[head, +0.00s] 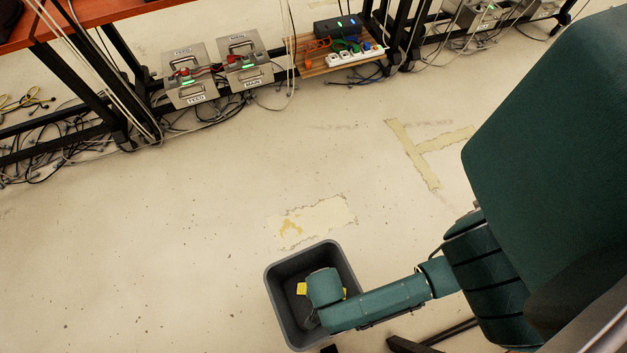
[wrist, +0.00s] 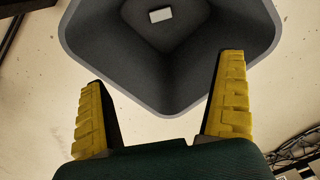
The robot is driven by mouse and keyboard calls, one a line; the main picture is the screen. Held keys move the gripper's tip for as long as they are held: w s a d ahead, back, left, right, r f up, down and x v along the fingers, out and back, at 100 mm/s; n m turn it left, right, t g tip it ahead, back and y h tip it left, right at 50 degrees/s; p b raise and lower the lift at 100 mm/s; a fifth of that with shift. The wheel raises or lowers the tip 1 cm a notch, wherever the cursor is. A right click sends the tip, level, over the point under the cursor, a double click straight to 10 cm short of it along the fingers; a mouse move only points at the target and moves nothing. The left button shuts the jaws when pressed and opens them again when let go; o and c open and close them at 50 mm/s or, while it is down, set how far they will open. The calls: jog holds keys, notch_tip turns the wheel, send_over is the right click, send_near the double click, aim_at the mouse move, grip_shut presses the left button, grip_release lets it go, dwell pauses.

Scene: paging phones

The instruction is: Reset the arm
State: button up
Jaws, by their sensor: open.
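My gripper (wrist: 165,72) is open, with its two yellow fingers spread wide and nothing between them in the wrist view. In the head view my gripper (head: 322,291) is over the dark grey bin (head: 273,285), mostly hidden behind my green wrist, with bits of yellow finger showing. My arm reaches in from the right. In the wrist view the bin (wrist: 85,50) opens just beyond the fingertips. A small pale rectangular object (wrist: 160,15) lies on the bin's floor. I cannot tell whether the fingers touch the bin.
Metal boxes (head: 190,75) (head: 244,62) with green lights and a wooden board (head: 305,62) carrying a power strip (head: 356,55) sit on a black rack. Cables (head: 45,160) lie around the rack's foot. Worn tape (head: 412,155) marks the floor. The floor left of the bin is clear.

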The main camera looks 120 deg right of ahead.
jog(key=shift+r, duration=0.35)
dwell(0.3)
